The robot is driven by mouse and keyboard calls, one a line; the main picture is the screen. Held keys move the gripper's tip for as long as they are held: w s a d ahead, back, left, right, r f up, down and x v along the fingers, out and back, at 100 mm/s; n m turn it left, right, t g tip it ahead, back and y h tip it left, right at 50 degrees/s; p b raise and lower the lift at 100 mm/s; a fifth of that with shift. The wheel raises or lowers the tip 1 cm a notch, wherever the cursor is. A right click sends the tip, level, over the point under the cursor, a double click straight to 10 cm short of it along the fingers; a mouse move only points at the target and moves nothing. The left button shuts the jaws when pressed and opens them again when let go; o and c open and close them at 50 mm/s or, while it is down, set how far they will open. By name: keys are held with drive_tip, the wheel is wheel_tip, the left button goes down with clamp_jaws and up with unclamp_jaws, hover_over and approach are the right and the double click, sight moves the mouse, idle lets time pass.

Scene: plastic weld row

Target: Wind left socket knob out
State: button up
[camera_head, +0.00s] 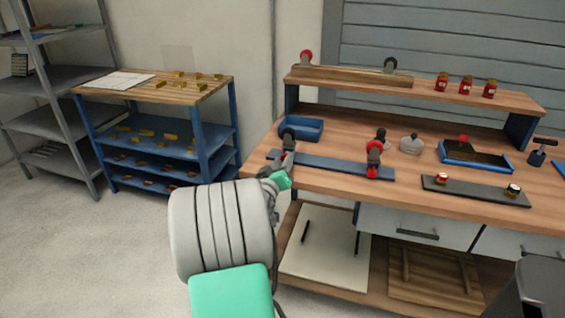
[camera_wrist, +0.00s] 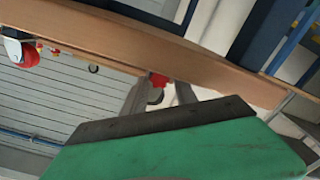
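A long blue-grey rail (camera_head: 330,165) lies along the front of the workbench. A socket with a red knob (camera_head: 374,150) stands near its right end. A dark round knob (camera_head: 288,134) shows at the rail's left end, just beyond my gripper (camera_head: 287,160), which partly covers that end. I cannot tell whether they touch. In the wrist view the two grey fingers of my gripper (camera_wrist: 160,95) stand apart. A small red part (camera_wrist: 158,79) shows between or behind them, and its contact with the fingers is unclear.
A blue tray (camera_head: 303,127) sits close behind the rail's left end. A raised shelf (camera_head: 430,93) carries red jars (camera_head: 466,84). A dark strip (camera_head: 475,190) lies at the front right. A blue cart (camera_head: 165,140) stands left, with open floor before it.

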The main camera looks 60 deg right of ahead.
drive_tip(key=shift+o, duration=1.3)
drive_tip(key=m+b, duration=0.1)
drive_tip(key=m, duration=0.2)
drive_tip(key=shift+f, duration=0.1)
drive_tip(key=m, duration=0.3)
drive_tip(key=w+a+f+n+t+y+p, duration=0.1)
drive_tip(key=w+a+n+y+p, duration=0.2)
drive_tip(key=a, duration=1.2)
drive_tip(key=w+a+f+n+t+y+p, duration=0.1)
drive_tip(key=w+a+y, duration=0.6)
drive_tip(key=a, duration=0.7)
drive_tip(key=w+f+n+p, duration=0.1)
drive_tip(key=n+p, duration=0.1)
drive_tip(key=p, duration=0.1)
drive_tip(key=shift+w+a+y, duration=0.15)
drive_tip(key=shift+a+y, duration=0.15)
drive_tip(key=shift+a, duration=0.05)
